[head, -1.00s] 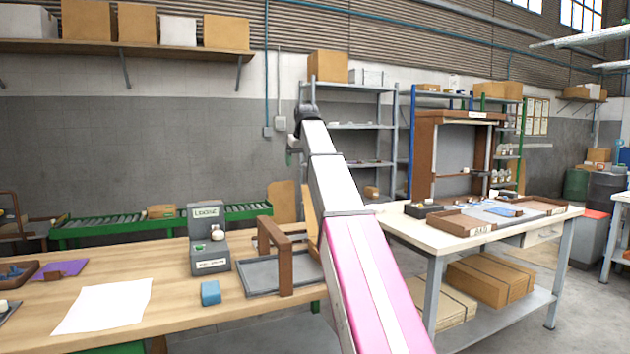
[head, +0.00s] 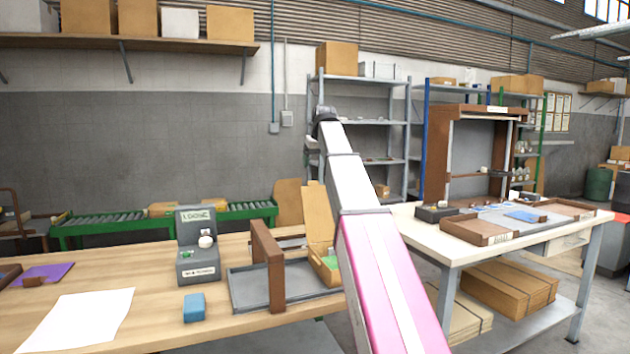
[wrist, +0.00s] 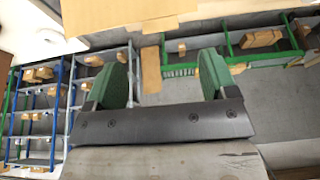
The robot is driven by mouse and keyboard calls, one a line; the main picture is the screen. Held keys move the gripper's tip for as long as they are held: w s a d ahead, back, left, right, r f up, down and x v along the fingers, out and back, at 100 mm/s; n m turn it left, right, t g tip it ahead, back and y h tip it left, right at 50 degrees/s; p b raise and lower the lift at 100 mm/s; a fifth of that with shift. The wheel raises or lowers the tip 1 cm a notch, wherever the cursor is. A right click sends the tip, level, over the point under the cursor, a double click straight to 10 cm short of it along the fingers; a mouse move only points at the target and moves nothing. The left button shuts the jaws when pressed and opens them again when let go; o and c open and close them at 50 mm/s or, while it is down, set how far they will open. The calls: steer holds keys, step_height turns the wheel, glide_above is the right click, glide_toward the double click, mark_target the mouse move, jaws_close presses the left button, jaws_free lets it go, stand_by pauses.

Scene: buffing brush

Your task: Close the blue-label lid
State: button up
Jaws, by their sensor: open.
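I see no lid with a clear blue label in any view. A small tan carton (head: 325,264) with a tall raised flap (head: 318,215) stands open at the right end of the wooden bench, with something green in it. My arm partly hides it. A grey box (head: 198,262) marked "LOOSE" on its upright back panel stands left of it, with a white knob and a green bit. My gripper (wrist: 165,80) is open and empty between two green finger pads in the wrist view. In the head view it is raised high, well above the bench, and small.
A grey tray (head: 245,300) with a brown upright frame (head: 267,265) lies between the grey box and carton. A blue block (head: 194,307) and white paper (head: 75,318) lie on the bench. A white table (head: 455,248) with brown trays stands right. Green conveyor (head: 120,225) behind.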

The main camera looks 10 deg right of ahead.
mark_target(313, 183)
steer(key=x, duration=0.8)
